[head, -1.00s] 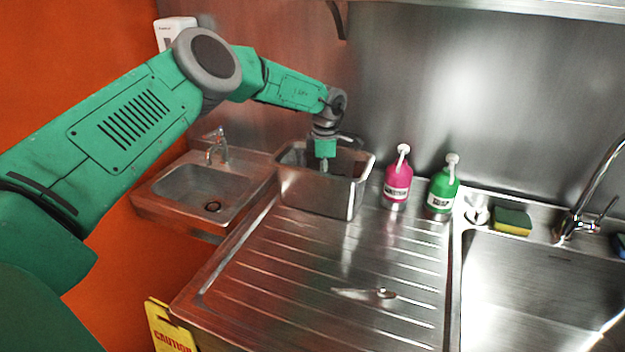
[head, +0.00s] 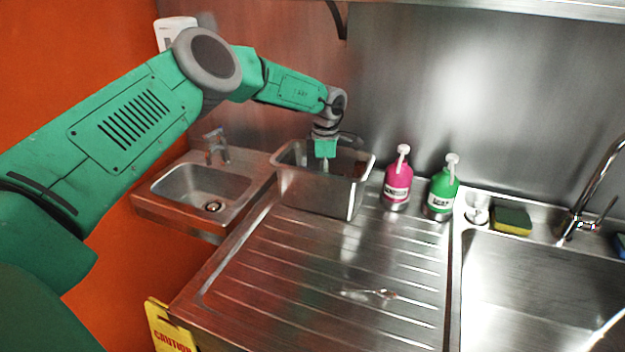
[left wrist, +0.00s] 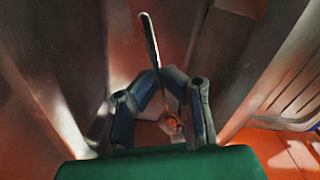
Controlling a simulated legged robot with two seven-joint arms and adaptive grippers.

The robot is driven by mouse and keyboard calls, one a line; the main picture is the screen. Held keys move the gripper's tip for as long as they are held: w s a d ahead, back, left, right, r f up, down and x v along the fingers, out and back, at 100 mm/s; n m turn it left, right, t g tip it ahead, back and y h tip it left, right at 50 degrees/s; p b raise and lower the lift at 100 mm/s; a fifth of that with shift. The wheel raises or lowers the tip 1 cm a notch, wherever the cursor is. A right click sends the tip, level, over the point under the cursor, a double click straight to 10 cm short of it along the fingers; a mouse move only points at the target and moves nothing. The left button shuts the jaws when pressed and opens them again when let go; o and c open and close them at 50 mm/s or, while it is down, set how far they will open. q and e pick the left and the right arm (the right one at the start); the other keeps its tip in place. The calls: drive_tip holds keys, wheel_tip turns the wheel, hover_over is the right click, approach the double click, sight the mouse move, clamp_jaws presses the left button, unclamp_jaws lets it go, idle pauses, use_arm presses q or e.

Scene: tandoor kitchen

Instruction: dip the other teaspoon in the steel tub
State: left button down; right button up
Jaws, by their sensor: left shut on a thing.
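The steel tub (head: 335,196) stands at the back left corner of the ridged drainboard. My left gripper (head: 325,166) points down into the tub's mouth, its fingertips partly hidden by the rim. In the left wrist view the gripper (left wrist: 160,108) is shut on a teaspoon (left wrist: 151,45), whose long thin shaft runs up the picture between the tub's walls. I cannot tell how deep the teaspoon sits. Another teaspoon (head: 381,293) lies flat on the drainboard, towards the front. My right gripper is not in view.
A pink bottle (head: 397,184) and a green bottle (head: 441,194) stand right of the tub. A small hand sink (head: 200,186) is at left, a large sink (head: 540,285) at right with a sponge (head: 512,220) behind it. The drainboard's middle (head: 300,250) is clear.

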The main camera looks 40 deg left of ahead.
use_arm(q)
drive_tip(key=shift+r, duration=0.1)
wheel_tip(320, 180, up, 10)
drive_tip(key=p, duration=0.5)
idle(0.4)
idle(2.0)
wheel_tip(320, 180, up, 4)
drive_tip(key=shift+f+p, duration=0.1)
drive_tip(key=shift+p, duration=0.55)
idle(0.5)
